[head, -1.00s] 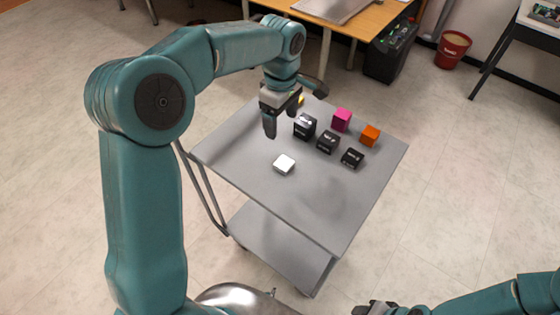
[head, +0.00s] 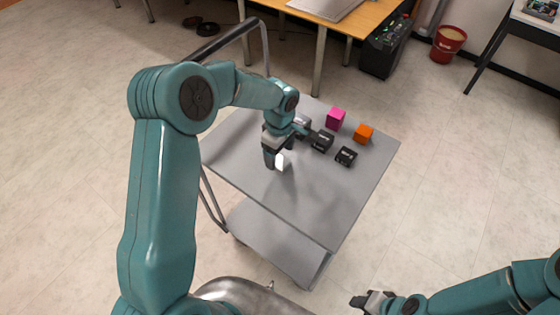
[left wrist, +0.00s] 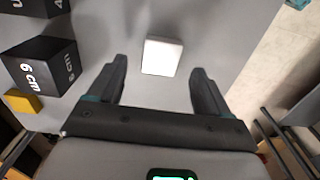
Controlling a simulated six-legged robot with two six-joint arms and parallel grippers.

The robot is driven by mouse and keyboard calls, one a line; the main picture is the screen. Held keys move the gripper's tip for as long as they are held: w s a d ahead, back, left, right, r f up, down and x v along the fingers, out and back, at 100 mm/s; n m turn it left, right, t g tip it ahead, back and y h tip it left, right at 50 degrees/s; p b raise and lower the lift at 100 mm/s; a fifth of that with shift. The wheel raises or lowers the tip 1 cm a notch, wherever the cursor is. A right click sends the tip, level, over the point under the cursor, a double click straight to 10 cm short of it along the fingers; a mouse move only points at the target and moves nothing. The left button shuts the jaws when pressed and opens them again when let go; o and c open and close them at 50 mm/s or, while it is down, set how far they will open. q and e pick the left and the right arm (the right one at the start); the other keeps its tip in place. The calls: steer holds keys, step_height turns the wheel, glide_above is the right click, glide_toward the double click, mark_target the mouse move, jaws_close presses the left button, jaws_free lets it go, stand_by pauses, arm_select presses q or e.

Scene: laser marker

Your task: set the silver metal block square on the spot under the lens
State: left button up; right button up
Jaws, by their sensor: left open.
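The silver metal block (head: 283,162) looks like a small, pale, flat square on the grey cart top (head: 320,198). It also shows in the left wrist view (left wrist: 162,57), lying just beyond and between the fingertips. My left gripper (head: 275,158) is open and empty, low over the cart beside the block and partly covering it in the head view. In the left wrist view its two fingers (left wrist: 160,78) stand wide apart. My right gripper (head: 370,301) is at the bottom of the head view, away from the cart; its jaws are unclear. No lens or spot shows.
Several black cubes, one (head: 346,156) near the right edge, stand behind the block with a magenta cube (head: 335,119) and an orange cube (head: 363,134). A yellow cube (left wrist: 22,101) shows in the left wrist view. The cart's front half is clear.

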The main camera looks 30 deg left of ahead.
mark_target(279, 161)
arm_select(q)
step_height(279, 161, down, 2)
steer(key=shift+f, duration=0.25)
steer(key=shift+a+f, duration=0.15)
steer(key=shift+f, duration=0.15)
steer(key=c, duration=1.3)
steer(key=shift+r, duration=0.5)
step_height(279, 161, up, 18)
steer(key=b, duration=0.2)
steer(key=s+d+f+m, duration=0.5)
steer(key=f+m, duration=0.4)
steer(key=m, duration=0.7)
steer(key=shift+s+d+f, duration=0.15)
steer(key=shift+s+d, duration=0.1)
steer(key=shift+d, duration=0.4)
arm_select(e)
steer(key=shift+f, duration=0.6)
